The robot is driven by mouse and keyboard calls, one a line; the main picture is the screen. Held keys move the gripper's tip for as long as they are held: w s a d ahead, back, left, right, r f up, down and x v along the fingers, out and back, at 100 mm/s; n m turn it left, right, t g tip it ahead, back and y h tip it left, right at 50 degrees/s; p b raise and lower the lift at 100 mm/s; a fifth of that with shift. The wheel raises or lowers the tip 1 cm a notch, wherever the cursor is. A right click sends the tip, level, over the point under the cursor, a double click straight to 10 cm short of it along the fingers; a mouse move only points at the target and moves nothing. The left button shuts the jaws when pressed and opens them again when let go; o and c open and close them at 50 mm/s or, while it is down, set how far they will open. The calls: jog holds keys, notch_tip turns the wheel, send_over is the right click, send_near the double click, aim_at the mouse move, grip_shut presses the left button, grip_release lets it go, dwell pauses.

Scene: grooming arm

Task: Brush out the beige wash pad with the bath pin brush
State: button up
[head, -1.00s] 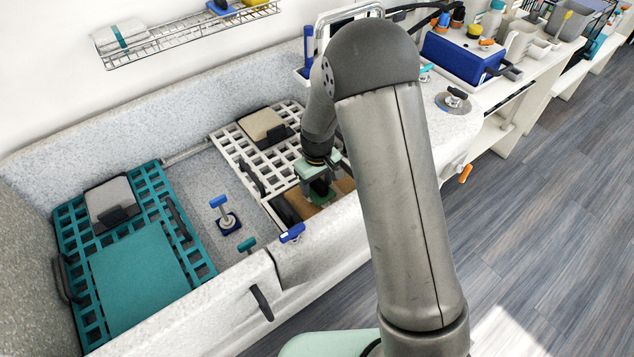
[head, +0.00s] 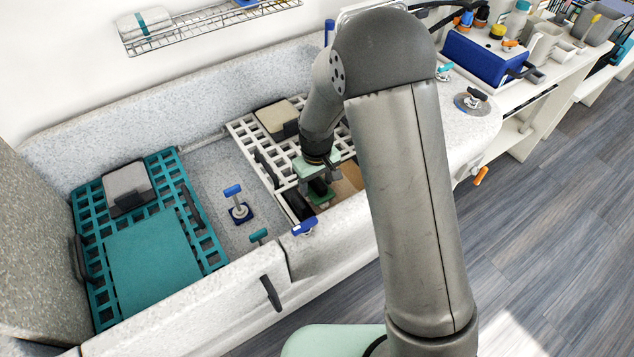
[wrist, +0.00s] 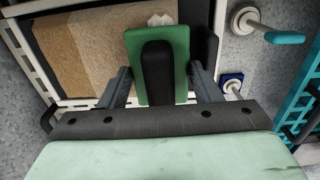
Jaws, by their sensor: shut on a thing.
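My gripper (wrist: 160,82) is shut on the black handle of the bath pin brush (wrist: 178,42), which has a flat green back. It also shows in the head view, where my gripper (head: 318,178) is low over the basin. The wash pad (wrist: 75,55) lies under the brush, darker tan on the left and paler beige nearer the brush. The brush lies over the pad's right end in the wrist view. Its pins are hidden, so contact cannot be told. In the head view the pad (head: 347,186) is partly hidden by my arm.
A white grid rack (head: 247,133) carries a beige block (head: 277,117). A teal rack (head: 82,215) with a grey block (head: 127,182) and a teal mat (head: 150,260) stands left. A blue-handled post (head: 234,191) stands between on bare floor. The basin's front wall (head: 215,312) is close.

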notch_tip(320, 180, up, 7)
jog(key=p, duration=0.3)
jog(key=shift+f, duration=0.2)
